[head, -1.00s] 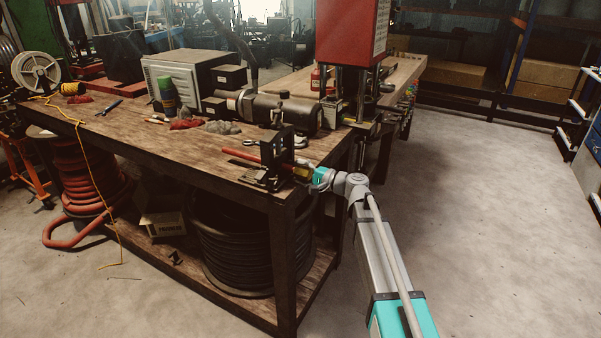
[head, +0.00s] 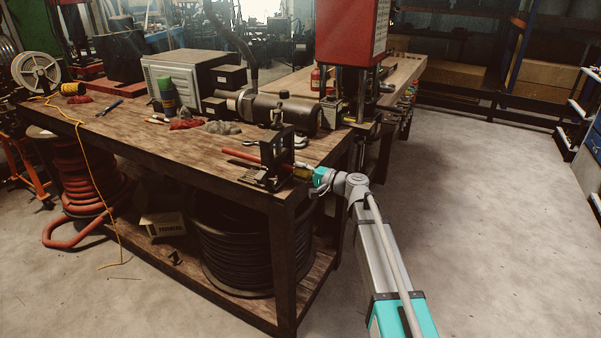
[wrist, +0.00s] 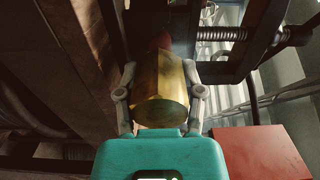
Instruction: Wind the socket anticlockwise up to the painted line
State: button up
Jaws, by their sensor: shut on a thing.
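The brass socket (wrist: 160,92) sits between the two fingers of my gripper (wrist: 160,100) in the wrist view, with a finger against each side. In the head view the socket (head: 301,173) is a small yellowish piece between my gripper (head: 318,178) and the dark clamp. The red hose (wrist: 160,41) meets the socket's far end. In the head view the hose (head: 241,156) sticks out on the left of the clamp (head: 275,160). No painted line can be made out in either view.
The clamp stands at the near right corner of the wooden bench (head: 150,140). Its screw (wrist: 222,34) lies close to the right finger. A dark cylindrical machine (head: 285,112) lies behind. Open floor (head: 470,220) is on the right.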

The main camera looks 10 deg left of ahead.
jog(key=o, duration=1.2)
jog(key=shift+v, duration=6)
jog(key=s+d+f+n+g+h+p, duration=0.1)
jog(key=s+d+f+g+h+p, duration=0.1)
jog(key=s+d+h, duration=0.3)
jog(key=s+d+f+n+g+h+p, duration=0.1)
jog(key=s+d+h+p, duration=0.4)
jog(key=s, duration=0.6)
jog(key=s+d+f+n+g+h+p, duration=0.1)
jog(key=s+d+f+g+h+p, duration=0.2)
jog(key=s+d+h, duration=0.4)
jog(key=shift+s+d+f+n+p, duration=0.2)
jog(key=shift+s+d+f+p, duration=0.15)
jog(key=shift+s+d, duration=0.15)
jog(key=shift+s+d+f+n+p, duration=0.2)
jog(key=shift+s+d+f+p, duration=0.15)
jog(key=shift+d, duration=0.2)
jog(key=shift+r, duration=0.1)
